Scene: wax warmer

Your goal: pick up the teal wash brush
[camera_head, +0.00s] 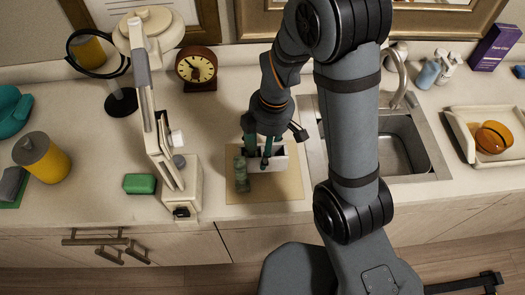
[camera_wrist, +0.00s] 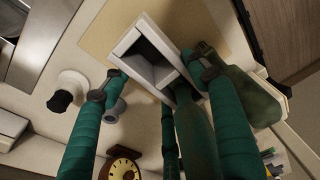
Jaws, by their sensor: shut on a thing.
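A white holder (camera_wrist: 150,66) with compartments stands on the tan mat. It also shows in the head view (camera_head: 279,161), partly behind my gripper. A smooth teal shaft, apparently the wash brush (camera_wrist: 196,135), rises from one compartment between my fingers. A thinner dark teal shaft (camera_wrist: 168,140) stands beside it. My gripper (camera_wrist: 152,67) reaches down over the holder, with a ribbed teal finger on either side. Its tips look pressed to the holder's outer walls, apart from the brush shaft. My arm and fingers hide part of the brush in the head view.
The magnifier lamp (camera_head: 150,95) stands to the left, the sink (camera_head: 402,148) to the right, and the clock (camera_head: 197,66) behind.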

